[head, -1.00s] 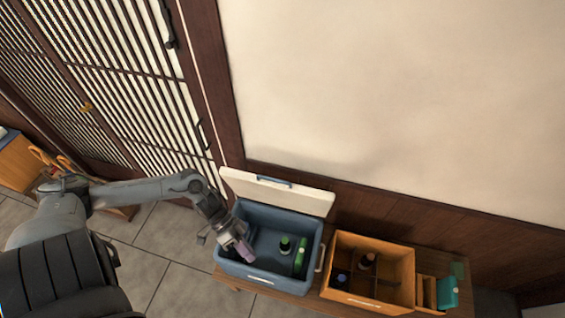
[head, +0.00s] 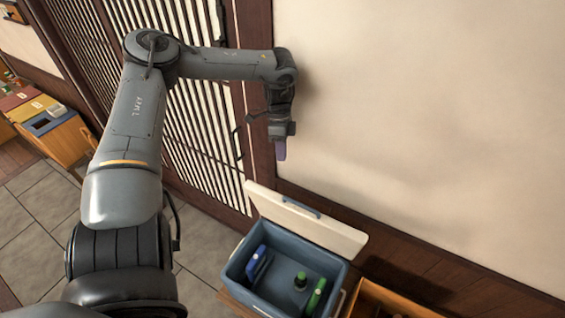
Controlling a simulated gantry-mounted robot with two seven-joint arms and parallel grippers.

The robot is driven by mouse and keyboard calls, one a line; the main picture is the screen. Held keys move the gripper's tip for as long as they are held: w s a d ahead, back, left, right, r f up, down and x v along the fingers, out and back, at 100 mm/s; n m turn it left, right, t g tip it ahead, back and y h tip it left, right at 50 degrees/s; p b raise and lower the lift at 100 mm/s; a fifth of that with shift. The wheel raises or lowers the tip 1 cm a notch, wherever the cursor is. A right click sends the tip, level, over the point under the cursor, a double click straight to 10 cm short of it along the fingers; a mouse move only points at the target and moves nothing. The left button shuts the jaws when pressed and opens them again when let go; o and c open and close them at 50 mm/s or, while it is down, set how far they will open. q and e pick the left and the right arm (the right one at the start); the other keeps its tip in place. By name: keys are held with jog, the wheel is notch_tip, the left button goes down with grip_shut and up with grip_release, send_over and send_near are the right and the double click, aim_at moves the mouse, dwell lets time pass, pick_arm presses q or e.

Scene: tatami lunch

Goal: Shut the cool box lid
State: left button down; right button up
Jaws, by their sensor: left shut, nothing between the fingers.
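The cool box (head: 282,254) is a blue open-topped box on a low wooden bench. Its white lid (head: 306,218) stands open, tilted back towards the wall, with a blue handle at its edge. My left gripper (head: 281,150) is shut and empty, pointing down. In the picture it is above the lid's upper edge, apart from it, near the wall. My right gripper is not in view.
A wooden crate (head: 385,300) stands right of the cool box, cut off by the picture's edge. A slatted door and a plain wall lie behind. Another wooden stand (head: 62,142) with coloured tops is at the far left. Tiled floor is free between.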

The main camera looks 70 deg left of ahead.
pick_arm(q)
jog(key=d+f, duration=0.1)
jog(key=f, duration=0.2)
jog(key=d+f+p, duration=0.1)
jog(key=d+f, duration=0.1)
jog(key=f, duration=0.1)
jog(key=s+d+f, duration=0.1)
jog(key=d+f, duration=0.1)
jog(key=shift+s+d+f+p, duration=0.1)
jog(key=shift+f+p, duration=0.25)
jog(key=shift+f, duration=0.05)
jog(key=shift+s+d+f, duration=0.15)
jog(key=shift+d+f, duration=0.1)
jog(key=shift+d, duration=0.25)
